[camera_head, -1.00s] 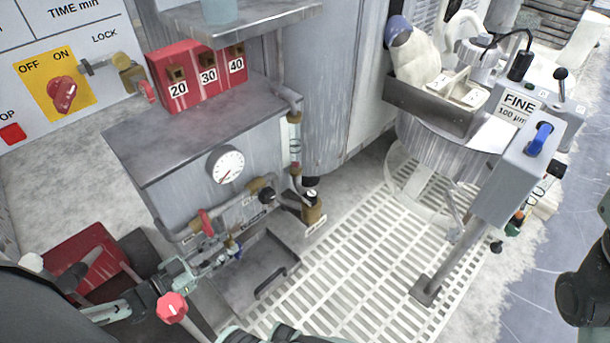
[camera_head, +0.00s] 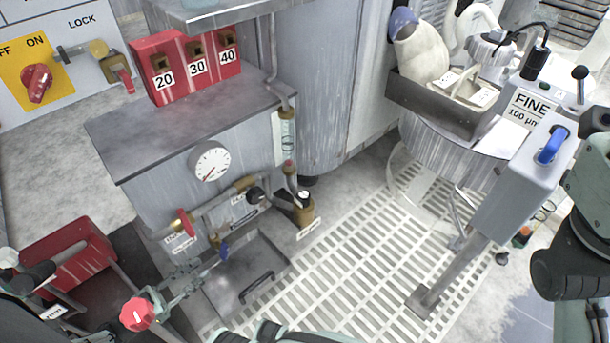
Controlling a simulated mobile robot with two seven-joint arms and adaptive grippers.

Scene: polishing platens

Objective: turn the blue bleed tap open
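The bleed tap's small blue handle (camera_head: 223,252) sticks out low on the front pipework of the grey cabinet (camera_head: 160,200), below the gauge. My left gripper (camera_head: 207,270) is just left of and below the blue handle. Its thin fingers look spread, with nothing visible between them. I cannot tell whether a fingertip touches the handle. A red round knob (camera_head: 137,314) stands in front of the gripper's rear part and hides some of it. My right arm (camera_head: 575,255) is at the right edge; its gripper is out of view.
A red-handled tap (camera_head: 185,222), a gauge (camera_head: 210,161) and a brass valve (camera_head: 303,208) are close by on the cabinet. A drawer-like tray (camera_head: 250,275) lies below. A red box (camera_head: 65,255) is at left. A blue-switched grey post box (camera_head: 525,185) stands at right.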

